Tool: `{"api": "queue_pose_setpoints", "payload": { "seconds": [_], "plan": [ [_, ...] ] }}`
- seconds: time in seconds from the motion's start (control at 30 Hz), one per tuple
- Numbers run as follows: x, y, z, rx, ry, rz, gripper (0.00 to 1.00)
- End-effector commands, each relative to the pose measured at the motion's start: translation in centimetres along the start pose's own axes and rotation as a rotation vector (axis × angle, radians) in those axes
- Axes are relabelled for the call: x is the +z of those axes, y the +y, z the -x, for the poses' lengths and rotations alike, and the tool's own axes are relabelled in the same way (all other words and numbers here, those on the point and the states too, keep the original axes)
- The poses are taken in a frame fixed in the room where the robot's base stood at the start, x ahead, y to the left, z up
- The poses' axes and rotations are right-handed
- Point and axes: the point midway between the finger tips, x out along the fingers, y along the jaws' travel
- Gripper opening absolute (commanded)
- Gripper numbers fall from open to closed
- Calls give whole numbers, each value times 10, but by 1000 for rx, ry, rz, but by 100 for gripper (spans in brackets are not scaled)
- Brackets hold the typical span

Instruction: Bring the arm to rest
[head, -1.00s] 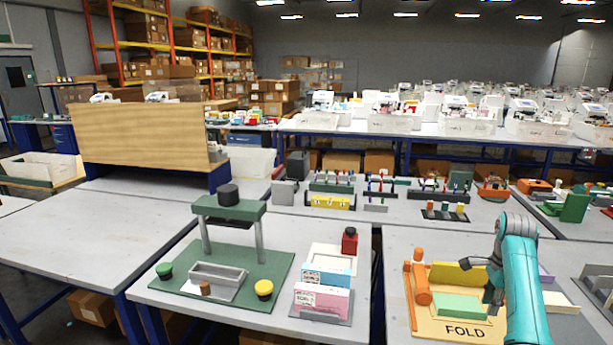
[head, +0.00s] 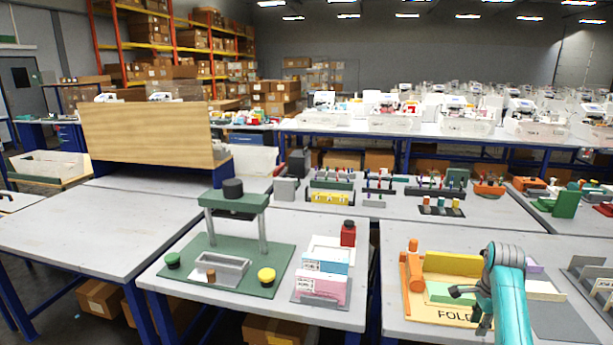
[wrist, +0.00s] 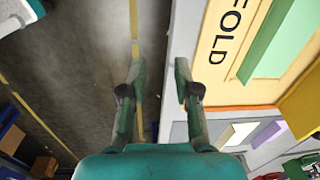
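My teal arm (head: 506,295) shows at the lower right of the head view, in front of the table with the orange FOLD board (head: 432,308). My gripper (head: 462,293) is at the arm's end, over the right part of that board in the picture. In the wrist view my gripper (wrist: 155,75) has its two fingers spread apart with nothing between them. Below the gap are the grey floor and the table's edge. The FOLD board (wrist: 222,75) with a green block (wrist: 280,38) lies right of the fingers.
Left of the FOLD table, a table holds a green press (head: 234,203) and a rack with pink and blue cards (head: 320,284). A bare table (head: 80,235) stands at the far left. A grey slotted rack (head: 592,285) is right of my arm.

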Motion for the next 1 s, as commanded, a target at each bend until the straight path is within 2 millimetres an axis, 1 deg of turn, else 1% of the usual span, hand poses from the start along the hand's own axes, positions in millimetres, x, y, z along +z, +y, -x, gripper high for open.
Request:
{"api": "queue_pose_setpoints", "payload": {
  "seconds": [0.03,0.17,0.27,0.4,0.47,0.5,0.6,0.7,0.77,0.9,0.97,1.0],
  "plan": [
    [5,4,-13,-8,2,16,31],
    [16,13,-43,-42,10,66,31],
    [30,24,-74,-75,20,120,31],
    [53,49,-123,-141,42,217,31],
    [63,61,-142,-170,52,259,31],
    [69,69,-154,-189,60,286,31],
    [86,92,-181,-235,79,356,31],
    [101,118,-204,-282,101,426,31],
    [110,134,-217,-310,115,467,31],
    [130,174,-238,-374,149,561,31],
    [138,192,-245,-403,166,602,31],
    [144,204,-249,-421,177,629,31]
  ]
}}
